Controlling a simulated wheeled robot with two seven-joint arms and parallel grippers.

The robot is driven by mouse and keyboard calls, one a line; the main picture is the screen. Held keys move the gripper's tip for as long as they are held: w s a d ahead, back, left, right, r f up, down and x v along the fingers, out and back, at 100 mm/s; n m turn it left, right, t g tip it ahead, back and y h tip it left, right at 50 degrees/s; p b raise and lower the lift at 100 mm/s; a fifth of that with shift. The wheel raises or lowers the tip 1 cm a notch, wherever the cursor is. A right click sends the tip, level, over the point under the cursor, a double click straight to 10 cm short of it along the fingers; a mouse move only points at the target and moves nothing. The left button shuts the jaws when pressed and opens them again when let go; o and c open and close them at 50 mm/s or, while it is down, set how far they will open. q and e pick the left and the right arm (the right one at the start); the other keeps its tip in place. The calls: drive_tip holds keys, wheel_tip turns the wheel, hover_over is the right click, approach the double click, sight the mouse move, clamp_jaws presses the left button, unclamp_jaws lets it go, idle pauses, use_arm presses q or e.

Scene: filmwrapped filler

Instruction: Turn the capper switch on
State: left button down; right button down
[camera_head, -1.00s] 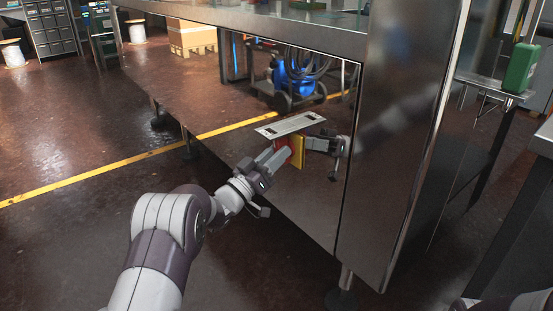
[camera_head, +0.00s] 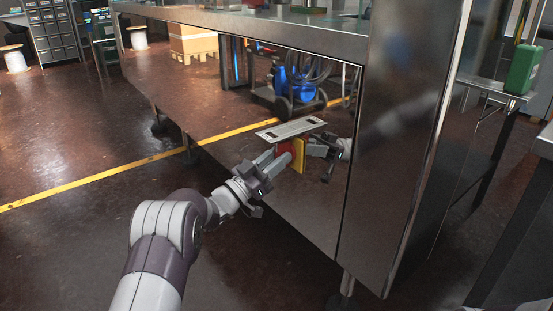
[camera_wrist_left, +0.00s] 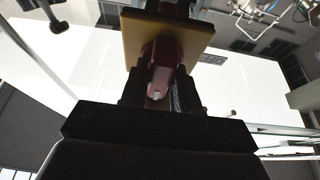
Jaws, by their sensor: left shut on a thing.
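The capper switch is a red knob (camera_head: 286,150) on a square yellow plate (camera_head: 299,155), on the shiny metal side panel of the machine. My left gripper (camera_head: 278,162) reaches it from the lower left and is shut on the red knob, its fingers on either side. In the left wrist view the dark red knob (camera_wrist_left: 161,57) sits between the dark fingers, in front of the yellow plate (camera_wrist_left: 145,30). The fingers partly hide the knob. My right gripper is not in view.
The polished machine panel (camera_head: 300,218) mirrors my arm and the room. A pale label plate (camera_head: 290,128) is just above the switch. A green bottle (camera_head: 522,70) stands on a shelf at the right. Open floor lies to the left.

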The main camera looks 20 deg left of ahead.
use_arm(q)
drive_tip(key=c, duration=0.9)
unclamp_jaws()
drive_tip(key=shift+s+a+f+p, duration=0.1)
drive_tip(key=shift+s+a+p, duration=0.15)
drive_tip(key=shift+a+p, duration=0.05)
drive_tip(key=p+v, duration=0.4)
drive_tip(key=v, duration=0.8)
drive_tip(key=shift+d+f, duration=0.1)
drive_tip(key=shift+f, duration=0.05)
